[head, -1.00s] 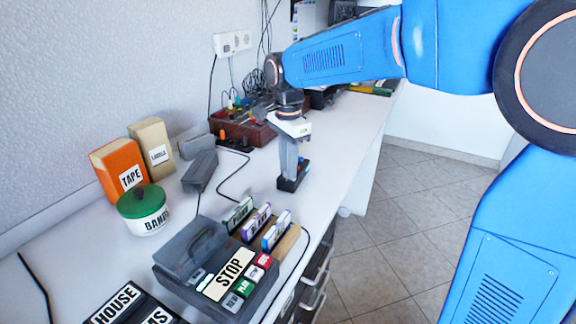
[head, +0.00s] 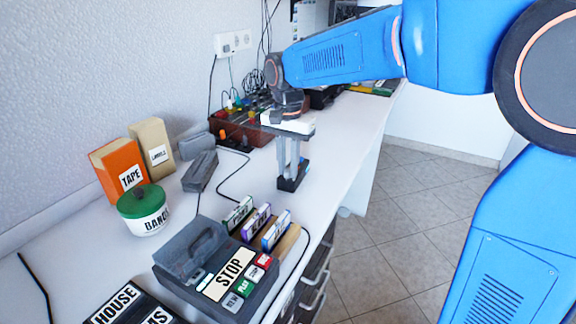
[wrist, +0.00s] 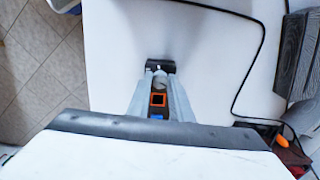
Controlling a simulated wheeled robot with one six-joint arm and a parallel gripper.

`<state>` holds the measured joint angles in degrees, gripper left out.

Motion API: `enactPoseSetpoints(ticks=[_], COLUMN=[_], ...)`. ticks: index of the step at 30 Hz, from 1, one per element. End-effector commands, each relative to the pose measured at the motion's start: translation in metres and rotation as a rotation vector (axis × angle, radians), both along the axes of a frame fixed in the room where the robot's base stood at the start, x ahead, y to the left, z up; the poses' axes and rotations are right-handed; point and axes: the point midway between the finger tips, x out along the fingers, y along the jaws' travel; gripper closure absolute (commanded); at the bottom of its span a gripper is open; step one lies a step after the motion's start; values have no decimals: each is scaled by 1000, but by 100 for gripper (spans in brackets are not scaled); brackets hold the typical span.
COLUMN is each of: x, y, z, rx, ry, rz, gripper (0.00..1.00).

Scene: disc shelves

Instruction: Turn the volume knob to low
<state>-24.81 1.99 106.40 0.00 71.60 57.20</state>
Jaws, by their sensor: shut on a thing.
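A small dark box (head: 288,184) stands near the table's right edge in the head view, with a bit of blue on its side. My gripper (head: 291,174) points straight down onto it, both fingers reaching its top. In the wrist view, the fingers (wrist: 160,82) close around a small pale, rounded knob (wrist: 160,77) on the box. An orange-framed square (wrist: 158,100) and a patch of blue show between the fingers. The fingers hide most of the knob, and I cannot read its setting or any marks.
A black cable (head: 221,187) curves across the table left of the box. A grey player with a STOP label (head: 230,274) and several upright labelled cases stand in front. A brown crate (head: 232,125) of tools is behind. The tabletop around the box is mostly clear.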

Motion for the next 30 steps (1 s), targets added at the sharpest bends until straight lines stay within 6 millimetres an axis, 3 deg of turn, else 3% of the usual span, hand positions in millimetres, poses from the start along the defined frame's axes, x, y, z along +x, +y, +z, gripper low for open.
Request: enactPoseSetpoints(ticks=[30], x=[0], y=[-1], z=[0], rx=[0], ry=[0], rz=[965], gripper=[100])
